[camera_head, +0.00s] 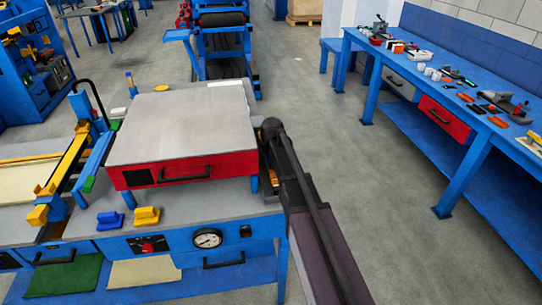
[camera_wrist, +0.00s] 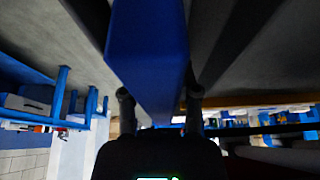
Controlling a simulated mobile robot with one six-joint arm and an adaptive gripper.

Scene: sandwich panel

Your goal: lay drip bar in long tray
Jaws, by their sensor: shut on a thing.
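In the wrist view, my gripper (camera_wrist: 159,94) has one dark finger on each side of a long blue bar (camera_wrist: 148,45). It is shut on this bar, which I take to be the drip bar. The bar runs away from the fingers to the picture's edge, and its far end is out of view. In the head view, my dark arm reaches along the right side of the bench, and the gripper and bar are hidden. I cannot make out a long tray for certain in either view.
A grey-topped box with a red front (camera_head: 186,169) stands on the blue workbench (camera_head: 75,226), just left of my arm. A yellow block (camera_head: 147,216) and a blue block (camera_head: 110,220) lie before it. Open floor (camera_head: 360,175) separates it from a blue tool table (camera_head: 462,113).

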